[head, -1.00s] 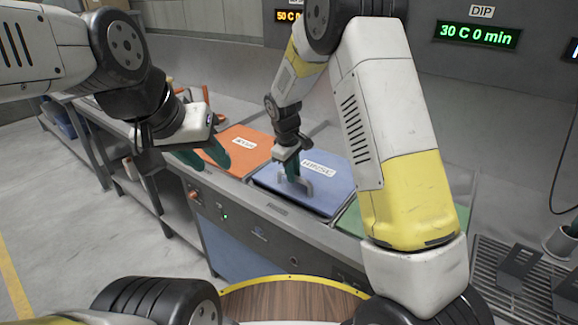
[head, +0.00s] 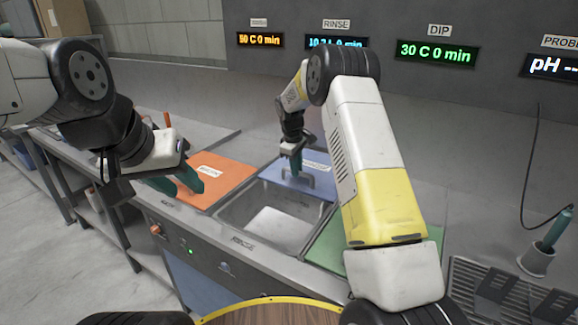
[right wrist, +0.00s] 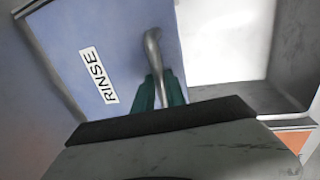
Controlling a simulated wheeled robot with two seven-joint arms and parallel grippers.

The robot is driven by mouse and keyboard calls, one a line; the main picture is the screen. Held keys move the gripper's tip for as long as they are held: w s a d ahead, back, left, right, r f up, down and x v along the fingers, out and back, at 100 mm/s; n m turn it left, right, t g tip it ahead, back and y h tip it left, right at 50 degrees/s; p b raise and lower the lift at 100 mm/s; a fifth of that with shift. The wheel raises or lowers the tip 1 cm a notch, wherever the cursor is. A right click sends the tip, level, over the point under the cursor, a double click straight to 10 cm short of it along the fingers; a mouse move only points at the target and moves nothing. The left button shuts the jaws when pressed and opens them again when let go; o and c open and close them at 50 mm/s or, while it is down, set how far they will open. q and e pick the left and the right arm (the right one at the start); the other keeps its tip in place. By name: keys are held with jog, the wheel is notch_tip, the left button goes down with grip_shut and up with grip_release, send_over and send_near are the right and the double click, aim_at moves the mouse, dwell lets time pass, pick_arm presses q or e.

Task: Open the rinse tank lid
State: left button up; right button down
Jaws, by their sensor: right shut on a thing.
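The blue rinse tank lid (head: 315,174) lies slid back in the head view, and the front part of the rinse tank (head: 268,215) is uncovered, showing a pale inside. My right gripper (head: 295,168) is shut on the lid's metal handle (head: 315,178). In the right wrist view, the green fingers (right wrist: 160,92) are around the bent handle (right wrist: 152,50), beside the RINSE label (right wrist: 98,75) on the blue lid (right wrist: 120,35). My left gripper (head: 178,184) hangs over the front edge near the orange lid (head: 217,178); its finger gap is not clear.
The orange lid covers the tank on the left, and a green lid (head: 325,245) covers the one on the right. A grey wall with displays (head: 437,52) stands behind. A drain rack (head: 500,290) and a probe in a cup (head: 540,255) are at right.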

jog(key=shift+w+d, duration=0.1)
jog(key=shift+w, duration=0.05)
jog(key=c, duration=1.4)
grip_release()
jog(key=shift+o, duration=0.2)
jog(key=shift+r, duration=0.1)
notch_tip(320, 180, up, 8)
jog(key=s, duration=0.1)
jog(key=shift+s+a+f, duration=0.15)
jog(key=shift+a+f, duration=0.1)
jog(key=shift+a, duration=0.2)
